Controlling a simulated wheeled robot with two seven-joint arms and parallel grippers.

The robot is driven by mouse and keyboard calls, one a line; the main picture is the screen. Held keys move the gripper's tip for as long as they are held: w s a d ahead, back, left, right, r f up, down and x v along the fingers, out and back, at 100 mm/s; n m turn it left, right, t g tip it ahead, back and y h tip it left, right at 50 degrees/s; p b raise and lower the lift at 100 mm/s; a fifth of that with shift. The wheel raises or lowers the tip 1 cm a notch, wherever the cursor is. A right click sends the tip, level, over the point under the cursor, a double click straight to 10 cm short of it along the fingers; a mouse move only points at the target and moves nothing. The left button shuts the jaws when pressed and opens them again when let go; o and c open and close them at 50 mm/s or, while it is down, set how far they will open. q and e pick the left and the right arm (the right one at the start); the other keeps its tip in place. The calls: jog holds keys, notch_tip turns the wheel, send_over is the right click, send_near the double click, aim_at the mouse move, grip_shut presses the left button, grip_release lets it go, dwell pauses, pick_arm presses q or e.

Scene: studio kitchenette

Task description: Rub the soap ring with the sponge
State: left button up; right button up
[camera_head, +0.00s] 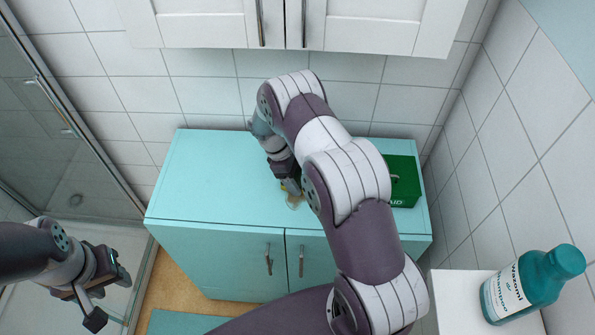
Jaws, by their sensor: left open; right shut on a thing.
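My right gripper (288,186) points down at the turquoise countertop (205,175), near its middle. It is shut on a small yellowish thing, mostly hidden by the gripper, which seems to be the sponge. A pale beige patch (294,203), probably the soap ring, shows on the countertop right beside the fingertips. My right arm hides the countertop to the right of it. I cannot tell whether the sponge touches the patch. My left gripper (108,297) is open and empty, low at the left, away from the counter.
A green box (403,182) stands on the countertop's right end, partly behind my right arm. A teal shampoo bottle (530,285) stands on a white surface (455,295) at lower right. White wall cabinets (375,25) hang above. The countertop's left part is clear. A glass shower enclosure (60,130) is at left.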

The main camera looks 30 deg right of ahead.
aim_at(300, 213)
jog(key=shift+s+a+f, duration=0.1)
jog(key=shift+s+a, duration=0.15)
jog(key=shift+s, duration=0.25)
jog(key=shift+s+a, duration=0.25)
jog(key=shift+s, duration=0.25)
jog(key=shift+s+a+p, duration=0.25)
jog(key=shift+s+p, duration=0.15)
jog(key=shift+p, duration=0.15)
jog(key=shift+s+a+r+p, duration=0.2)
jog(key=shift+s+a+p, duration=0.3)
jog(key=shift+s, duration=0.3)
jog(key=shift+s+a, duration=0.2)
jog(key=shift+s, duration=0.2)
jog(key=shift+s+a+p, duration=0.55)
jog(key=shift+s+a, duration=0.05)
jog(key=shift+s, duration=0.3)
jog(key=shift+s+a, duration=0.3)
jog(key=shift+s, duration=0.15)
jog(key=shift+r+p, duration=2.4)
jog(key=shift+r, duration=0.55)
